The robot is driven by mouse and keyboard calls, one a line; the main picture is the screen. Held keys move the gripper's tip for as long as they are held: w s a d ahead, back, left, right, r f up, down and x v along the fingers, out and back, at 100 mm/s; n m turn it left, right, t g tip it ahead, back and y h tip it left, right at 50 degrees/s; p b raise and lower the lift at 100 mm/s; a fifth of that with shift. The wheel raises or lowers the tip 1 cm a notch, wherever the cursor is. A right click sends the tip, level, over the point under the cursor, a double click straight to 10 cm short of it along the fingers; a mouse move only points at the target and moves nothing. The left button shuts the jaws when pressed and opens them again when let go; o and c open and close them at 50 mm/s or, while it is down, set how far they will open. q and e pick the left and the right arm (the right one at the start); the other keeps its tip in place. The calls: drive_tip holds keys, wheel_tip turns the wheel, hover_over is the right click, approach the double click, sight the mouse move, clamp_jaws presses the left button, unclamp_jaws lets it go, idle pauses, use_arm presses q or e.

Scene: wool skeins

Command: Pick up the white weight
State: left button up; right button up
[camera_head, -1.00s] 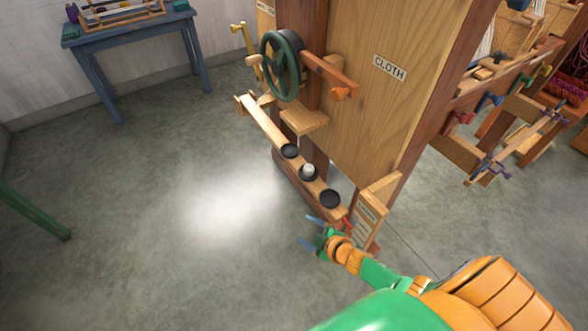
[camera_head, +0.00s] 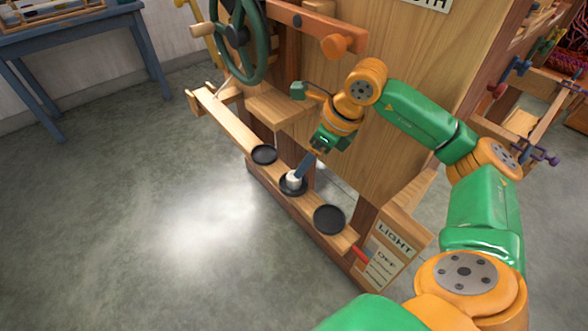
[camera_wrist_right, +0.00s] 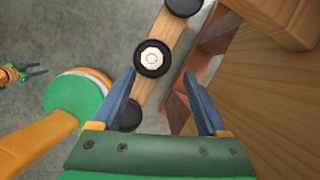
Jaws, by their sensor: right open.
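The white weight (camera_head: 294,178) is small and sits in the middle black dish (camera_head: 288,190) on the wooden beam at the front of the wooden machine. From above, in the right wrist view, the weight (camera_wrist_right: 153,57) shows as a pale disc inside the round black dish. My right gripper (camera_head: 301,171) is at the weight in the head view, with its fingers pointing down. In the right wrist view its two blue fingers (camera_wrist_right: 158,88) are spread apart with nothing between them, and the weight lies just beyond their tips. My left gripper is not seen in the head view.
Black dishes stand on either side along the beam, one to the left (camera_head: 264,155) and one to the right (camera_head: 329,219). A green handwheel (camera_head: 238,38), a wooden arm (camera_head: 310,25) and a sign board (camera_head: 391,255) are close by. Open floor lies to the left.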

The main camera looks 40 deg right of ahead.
sight(294, 180)
drive_tip(key=f, duration=0.1)
drive_tip(key=w+a+f, duration=0.1)
drive_tip(key=f, duration=0.1)
drive_tip(key=a+f, duration=0.1)
drive_tip(key=f, duration=0.1)
drive_tip(key=shift+w+a+b, duration=0.1)
drive_tip(key=shift+w+b, duration=0.1)
drive_tip(key=shift+b, duration=0.15)
drive_tip(key=shift+w+f, duration=0.15)
drive_tip(key=shift+f, duration=0.1)
clamp_jaws()
